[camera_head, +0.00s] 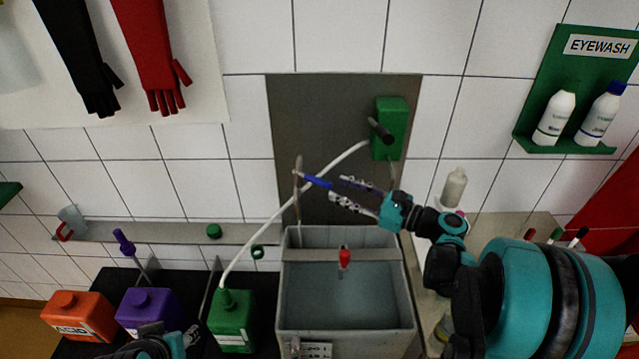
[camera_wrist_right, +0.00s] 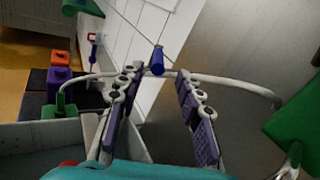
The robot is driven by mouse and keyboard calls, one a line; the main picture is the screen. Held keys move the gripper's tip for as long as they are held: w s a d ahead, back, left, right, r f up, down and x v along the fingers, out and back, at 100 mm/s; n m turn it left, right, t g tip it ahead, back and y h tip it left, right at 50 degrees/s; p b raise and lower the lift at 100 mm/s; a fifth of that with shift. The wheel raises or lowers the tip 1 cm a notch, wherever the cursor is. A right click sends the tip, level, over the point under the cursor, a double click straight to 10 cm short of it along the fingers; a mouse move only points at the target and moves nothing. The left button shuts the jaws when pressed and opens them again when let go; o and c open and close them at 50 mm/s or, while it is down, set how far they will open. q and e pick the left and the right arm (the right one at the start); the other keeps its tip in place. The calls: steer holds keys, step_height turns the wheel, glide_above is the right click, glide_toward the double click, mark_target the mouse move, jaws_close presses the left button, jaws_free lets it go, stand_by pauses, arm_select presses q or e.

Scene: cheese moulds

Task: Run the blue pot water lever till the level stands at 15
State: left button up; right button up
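The blue lever (camera_head: 315,181) sticks out from a thin upright pipe (camera_head: 297,205) above the grey pot (camera_head: 340,343). The pot holds water (camera_head: 345,295); I cannot read its level against any scale. My right gripper (camera_head: 337,188) is open, its two fingers pointing left at the lever, just right of it. In the right wrist view the lever (camera_wrist_right: 157,60) shows between and beyond the fingertips; I see no clear contact.
A red-topped piece (camera_head: 344,257) sits at the pot's back ledge. A green box (camera_head: 390,128) on the wall has a pale hose (camera_head: 270,218) running to a green canister (camera_head: 232,320). Purple (camera_head: 150,310) and orange (camera_head: 78,316) canisters stand left. An eyewash shelf (camera_head: 585,90) hangs at upper right.

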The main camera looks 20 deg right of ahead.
mark_target(320, 180)
steer(key=b+x, duration=0.1)
steer(key=x, duration=0.5)
steer(key=shift+w+a, duration=0.15)
steer(key=shift+a, duration=0.3)
jaws_close()
